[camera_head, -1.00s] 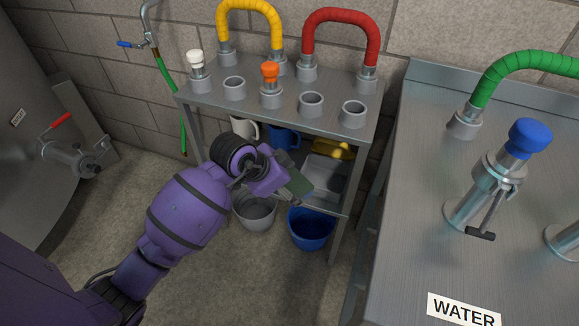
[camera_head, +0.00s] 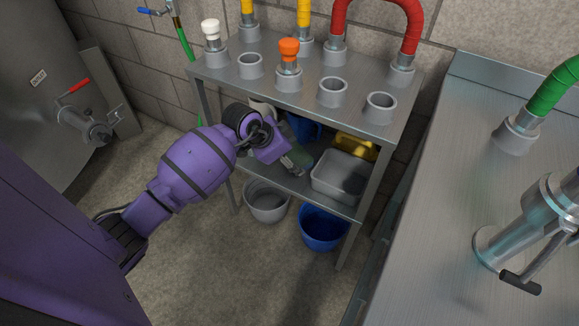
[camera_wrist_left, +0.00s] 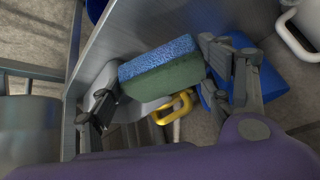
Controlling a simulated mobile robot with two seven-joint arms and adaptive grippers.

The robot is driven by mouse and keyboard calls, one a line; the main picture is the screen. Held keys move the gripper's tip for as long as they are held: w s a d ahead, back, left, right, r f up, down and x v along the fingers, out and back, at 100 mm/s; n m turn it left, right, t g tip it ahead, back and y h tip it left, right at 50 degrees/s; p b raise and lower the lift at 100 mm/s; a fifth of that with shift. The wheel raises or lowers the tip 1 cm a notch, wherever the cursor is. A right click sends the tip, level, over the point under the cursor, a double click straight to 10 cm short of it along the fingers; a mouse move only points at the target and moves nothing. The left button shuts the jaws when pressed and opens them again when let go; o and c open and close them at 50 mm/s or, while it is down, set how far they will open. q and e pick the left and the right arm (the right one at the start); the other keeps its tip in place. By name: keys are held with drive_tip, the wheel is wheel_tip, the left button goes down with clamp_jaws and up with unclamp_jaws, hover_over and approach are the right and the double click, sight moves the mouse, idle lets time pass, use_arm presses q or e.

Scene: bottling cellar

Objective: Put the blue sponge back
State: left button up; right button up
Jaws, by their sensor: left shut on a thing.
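The blue sponge (camera_wrist_left: 160,65) has a blue top and a dark green underside. My left gripper (camera_wrist_left: 165,85) is shut on it, with one finger at each end in the left wrist view. In the head view, my left gripper (camera_head: 297,160) is at the front of the rack's lower shelf (camera_head: 325,197). The sponge shows there as a dull green piece (camera_head: 302,159), left of a grey tub (camera_head: 341,180). Whether the sponge touches the shelf cannot be told. My right gripper is not in view.
On the shelf are a yellow object (camera_head: 356,147), a blue jug (camera_head: 303,128) and a white jug (camera_head: 262,107). The rack top (camera_head: 230,83) hangs above. A grey bucket (camera_head: 266,203) and a blue bucket (camera_head: 322,229) stand below. A steel bench (camera_head: 440,200) is at right.

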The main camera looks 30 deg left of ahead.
sight(288, 171)
use_arm(q)
drive_tip(key=shift+w+a+f, duration=0.25)
drive_tip(key=shift+a+f, duration=0.15)
drive_tip(key=shift+f, duration=0.3)
drive_tip(key=shift+w+a+f+b, duration=0.2)
drive_tip(key=shift+a+f+b, duration=0.05)
drive_tip(key=shift+a+b, duration=0.1)
drive_tip(key=shift+o, duration=0.2)
drive_tip(key=f, duration=0.1)
drive_tip(key=f+b, duration=0.2)
drive_tip(key=f, duration=0.1)
drive_tip(key=shift+w+a, duration=0.1)
drive_tip(key=shift+a, duration=0.15)
drive_tip(key=shift+r, duration=0.15)
drive_tip(key=shift+c, duration=0.7)
drive_tip(key=o, duration=1.3)
drive_tip(key=shift+o, duration=0.2)
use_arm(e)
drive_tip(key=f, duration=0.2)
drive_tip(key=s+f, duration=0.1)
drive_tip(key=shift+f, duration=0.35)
